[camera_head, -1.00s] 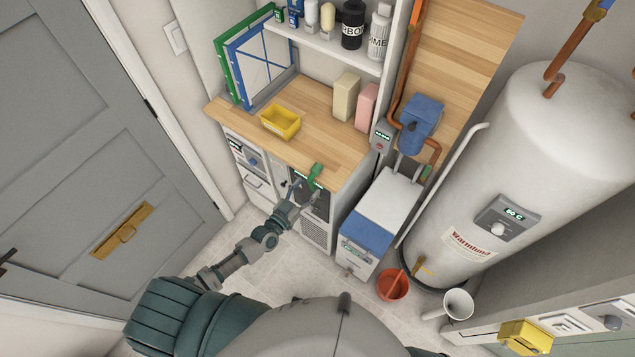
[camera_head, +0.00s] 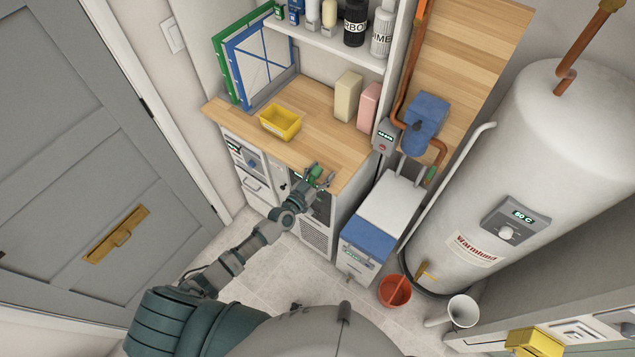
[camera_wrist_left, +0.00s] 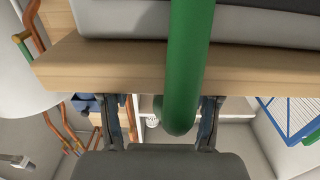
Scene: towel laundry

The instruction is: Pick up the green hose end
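The green hose end (camera_head: 317,172) shows as a small green piece at the front edge of the wooden worktop, partly covered by my left gripper (camera_head: 318,178). In the left wrist view the green hose (camera_wrist_left: 187,60) runs down from the top across the worktop edge to a rounded end. My left gripper (camera_wrist_left: 160,122) is open, with one finger on each side of the hose end. Gaps show between the hose and both fingers. My right gripper is not in view.
A yellow tray (camera_head: 280,122) sits on the worktop (camera_head: 325,140), left of the hose. A blue-and-white box (camera_head: 380,225), a red bucket (camera_head: 394,291) and a white water heater (camera_head: 470,200) stand to the right. A grey door (camera_head: 90,180) is at left.

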